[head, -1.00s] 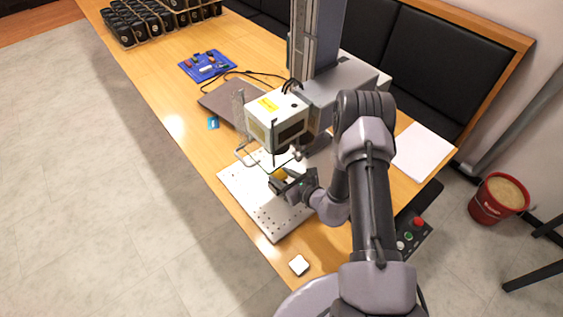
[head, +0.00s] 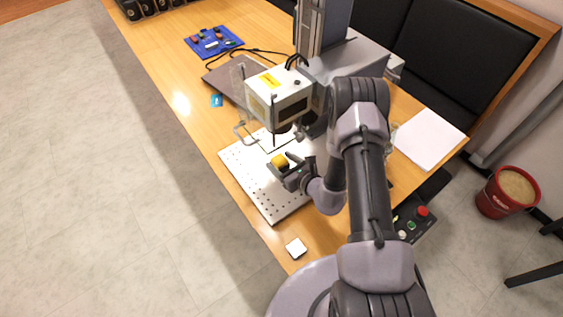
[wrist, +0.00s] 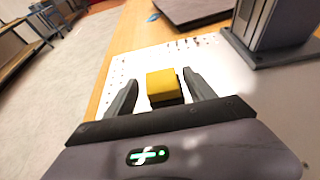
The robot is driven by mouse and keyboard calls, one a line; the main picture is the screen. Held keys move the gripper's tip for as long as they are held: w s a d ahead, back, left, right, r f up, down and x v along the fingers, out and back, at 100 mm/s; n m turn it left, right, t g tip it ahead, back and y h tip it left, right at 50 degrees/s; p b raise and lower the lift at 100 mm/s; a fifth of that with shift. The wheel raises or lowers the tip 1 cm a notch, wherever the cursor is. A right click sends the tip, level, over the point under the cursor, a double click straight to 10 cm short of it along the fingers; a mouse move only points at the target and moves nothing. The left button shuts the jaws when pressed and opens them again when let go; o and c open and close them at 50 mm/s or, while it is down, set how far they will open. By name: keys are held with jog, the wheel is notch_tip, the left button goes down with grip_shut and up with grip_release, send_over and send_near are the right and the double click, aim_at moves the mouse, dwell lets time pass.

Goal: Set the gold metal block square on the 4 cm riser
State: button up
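The gold metal block (head: 279,161) is above the perforated plate under the laser head. In the wrist view the gold block (wrist: 161,83) is between my gripper's two dark fingers, with a visible gap on each side. A dark patch shows directly under the block; I cannot tell whether it is the riser or shadow. My gripper (wrist: 161,95) is open around the block's near end. In the head view my gripper (head: 287,170) is low over the plate, just on the near side of the block. I cannot make out the 4 cm riser clearly.
The perforated plate (head: 263,192) lies on the wooden table.

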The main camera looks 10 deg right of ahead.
jog(key=shift+r, duration=0.1)
jog(key=shift+s+d+r+p, duration=0.15)
jog(key=shift+s+r+p, duration=0.1)
jog(key=shift+p, duration=0.1)
jog(key=p+v, duration=0.1)
jog(key=v, duration=1)
jog(key=shift+s+p, duration=0.15)
jog(key=shift+p, duration=0.25)
